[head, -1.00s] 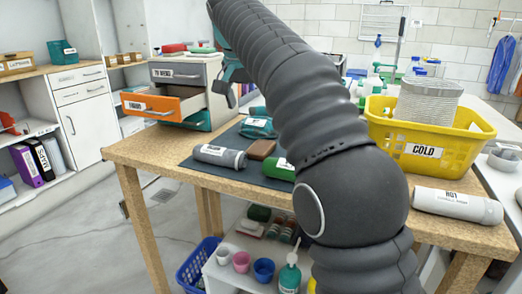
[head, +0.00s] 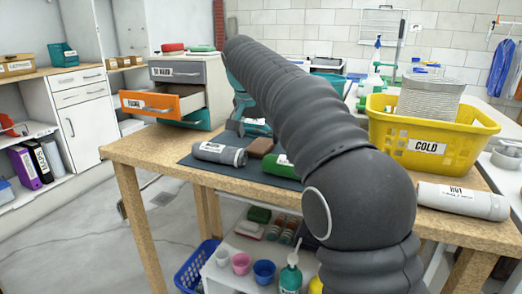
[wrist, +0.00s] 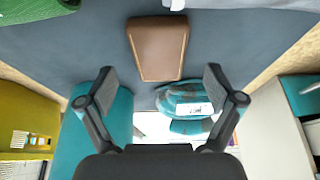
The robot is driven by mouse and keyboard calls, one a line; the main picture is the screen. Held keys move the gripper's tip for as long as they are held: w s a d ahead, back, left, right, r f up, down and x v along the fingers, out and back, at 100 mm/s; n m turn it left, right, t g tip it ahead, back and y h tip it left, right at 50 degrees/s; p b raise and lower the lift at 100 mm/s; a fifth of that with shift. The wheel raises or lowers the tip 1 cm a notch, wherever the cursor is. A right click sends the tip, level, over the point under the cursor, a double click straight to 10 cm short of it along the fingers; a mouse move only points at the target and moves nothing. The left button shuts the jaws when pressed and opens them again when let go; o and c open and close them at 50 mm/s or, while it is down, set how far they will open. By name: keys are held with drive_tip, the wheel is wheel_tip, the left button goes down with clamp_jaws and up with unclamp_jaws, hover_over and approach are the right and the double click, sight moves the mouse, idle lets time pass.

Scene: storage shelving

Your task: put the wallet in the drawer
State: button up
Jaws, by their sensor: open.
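The brown wallet (head: 261,147) lies on the dark mat (head: 236,166) on the wooden table, between a grey bottle and a green item. In the wrist view the wallet (wrist: 158,48) is ahead of my gripper (wrist: 158,74), roughly centred between its spread fingers. My gripper is open and empty, and I cannot tell its exact height above the mat. In the head view my gripper (head: 237,128) is behind the wallet, partly hidden by my arm. The orange drawer (head: 160,104) of the small grey cabinet (head: 187,72) is pulled open at the table's left end.
The grey bottle (head: 219,153) and green item (head: 279,161) flank the wallet. A teal and grey object (wrist: 187,100) lies close to my right finger.

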sight(261, 147)
drive_tip(key=x, duration=0.2)
drive_tip(key=shift+w+f, duration=0.15)
drive_tip(key=shift+f, duration=0.25)
drive_tip(key=c, duration=1.4)
drive_tip(key=shift+o, duration=0.2)
